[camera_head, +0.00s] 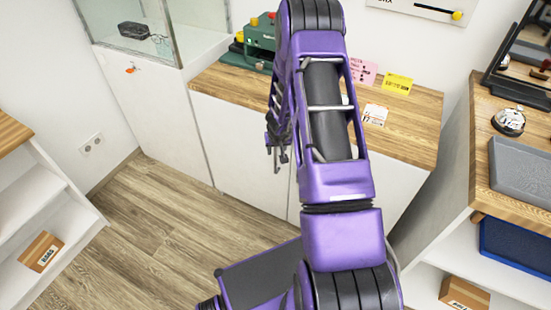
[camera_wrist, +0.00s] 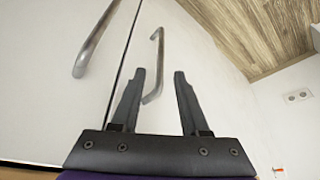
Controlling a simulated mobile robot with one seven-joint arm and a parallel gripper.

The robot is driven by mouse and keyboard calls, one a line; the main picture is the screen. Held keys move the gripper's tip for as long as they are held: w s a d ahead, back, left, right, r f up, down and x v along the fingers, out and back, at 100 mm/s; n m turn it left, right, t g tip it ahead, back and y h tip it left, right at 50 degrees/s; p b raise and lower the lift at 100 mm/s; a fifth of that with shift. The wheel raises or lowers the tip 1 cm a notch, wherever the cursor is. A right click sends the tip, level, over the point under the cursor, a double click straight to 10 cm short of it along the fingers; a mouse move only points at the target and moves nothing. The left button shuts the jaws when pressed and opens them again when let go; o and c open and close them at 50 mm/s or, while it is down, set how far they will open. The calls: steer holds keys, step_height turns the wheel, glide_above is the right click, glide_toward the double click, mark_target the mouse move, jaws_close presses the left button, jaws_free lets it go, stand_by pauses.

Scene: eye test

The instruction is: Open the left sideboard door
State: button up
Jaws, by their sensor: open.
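The sideboard (camera_head: 418,118) has a wooden top and white doors. Its left door (camera_head: 235,152) looks shut; it fills the middle and right of the wrist view (camera_wrist: 215,100), which is turned about. The left door's grey bar handle (camera_wrist: 158,50) shows between my fingers, closer to the left finger in the picture; I cannot tell if they touch. The right door's handle (camera_wrist: 97,40) is across a thin dark seam. My gripper (camera_wrist: 160,72) is open with nothing clamped. In the head view my gripper (camera_head: 277,150) is at the door front, partly hidden by my purple arm.
The wooden floor (camera_head: 160,215) before the left door is clear. A white cabinet with a glass case (camera_head: 130,35) adjoins on the left. A green machine (camera_head: 258,45) and cards stand on the sideboard. Shelves with a box (camera_head: 41,252) are at left; a counter (camera_head: 480,150) is at right.

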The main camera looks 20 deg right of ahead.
mark_target(275, 155)
steer(key=x, duration=0.6)
steer(key=shift+w+f, duration=0.15)
steer(key=shift+f, duration=0.25)
jaws_close()
stand_by(1.0)
